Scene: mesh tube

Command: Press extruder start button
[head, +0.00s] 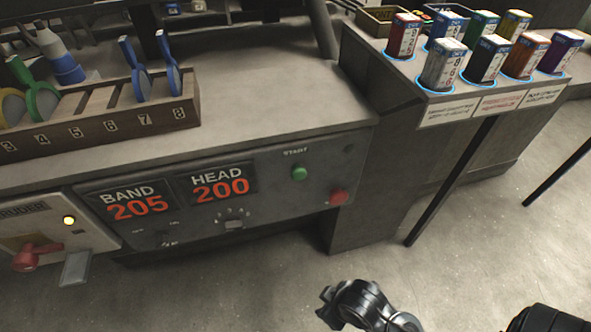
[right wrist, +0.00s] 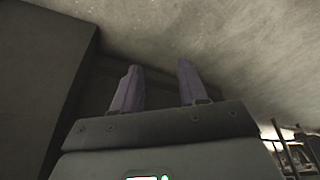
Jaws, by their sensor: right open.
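The green start button (head: 299,173) sits on the grey front panel of the extruder (head: 270,205), under the label START. A red button (head: 338,197) is lower and to its right. My right gripper (head: 328,305) is at the bottom of the head view, below and in front of the panel, apart from both buttons. In the right wrist view its two fingers (right wrist: 157,88) are spread with nothing between them. My left gripper is in neither view.
Displays reading BAND 205 (head: 138,205) and HEAD 200 (head: 218,186) and a red switch handle (head: 38,255) are on the panel's left. A numbered wooden rack (head: 100,130) stands above. Several labelled canisters (head: 443,65) stand at upper right. Floor before the panel is clear.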

